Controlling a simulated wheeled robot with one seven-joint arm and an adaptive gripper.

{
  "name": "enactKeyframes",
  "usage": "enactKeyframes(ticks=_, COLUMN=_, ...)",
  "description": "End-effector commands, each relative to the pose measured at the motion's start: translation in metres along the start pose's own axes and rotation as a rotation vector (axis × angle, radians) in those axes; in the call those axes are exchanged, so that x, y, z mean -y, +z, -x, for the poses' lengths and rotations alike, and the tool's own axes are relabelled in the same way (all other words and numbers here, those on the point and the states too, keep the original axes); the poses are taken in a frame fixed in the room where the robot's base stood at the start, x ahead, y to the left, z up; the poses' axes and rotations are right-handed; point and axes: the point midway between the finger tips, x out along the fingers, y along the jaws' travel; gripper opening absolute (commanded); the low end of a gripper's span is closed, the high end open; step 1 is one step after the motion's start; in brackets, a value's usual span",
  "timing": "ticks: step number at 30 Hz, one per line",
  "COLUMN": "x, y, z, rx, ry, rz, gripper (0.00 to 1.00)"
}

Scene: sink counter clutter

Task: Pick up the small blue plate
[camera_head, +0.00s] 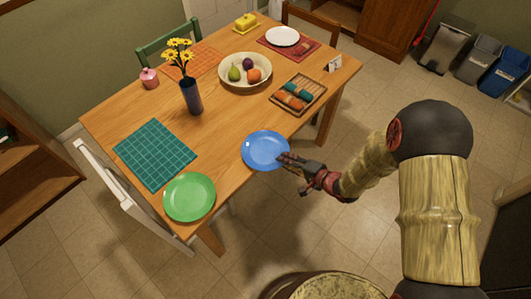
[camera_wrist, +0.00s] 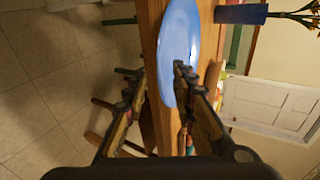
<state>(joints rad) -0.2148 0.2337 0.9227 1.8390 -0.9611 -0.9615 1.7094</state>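The small blue plate (camera_head: 263,148) lies at the near edge of the wooden table, its near rim reaching the edge or slightly past it. My gripper (camera_head: 283,158) is at the plate's right rim in the head view. In the wrist view the blue plate (camera_wrist: 178,35) is seen nearly edge-on, tall and narrow. My gripper (camera_wrist: 158,72) is open there, its two fingers clearly apart. The right finger overlaps the plate in the picture, and part of the rim shows between the fingers. I cannot tell whether the fingers touch it.
On the table (camera_head: 225,130) are a green plate (camera_head: 189,197), a teal mat (camera_head: 155,154), a blue vase (camera_head: 191,97) with yellow flowers, a fruit bowl (camera_head: 245,70) and a wooden tray (camera_head: 298,95). A white chair (camera_head: 130,200) stands at the left. Floor is clear in front.

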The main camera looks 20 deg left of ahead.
Motion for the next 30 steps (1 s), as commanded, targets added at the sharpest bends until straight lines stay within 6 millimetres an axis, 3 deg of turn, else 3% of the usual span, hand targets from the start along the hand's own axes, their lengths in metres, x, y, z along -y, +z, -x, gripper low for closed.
enactKeyframes(ticks=7, x=0.0007, y=-0.0001, z=-0.0008, rx=0.0, ry=0.0, rz=0.0, gripper=0.25)
enactKeyframes(ticks=20, x=0.0004, y=0.0, z=-0.0007, rx=0.0, ry=0.0, rz=0.0, gripper=0.01)
enactKeyframes(ticks=30, x=0.0002, y=0.0001, z=-0.0007, rx=0.0, ry=0.0, rz=0.0, gripper=0.0)
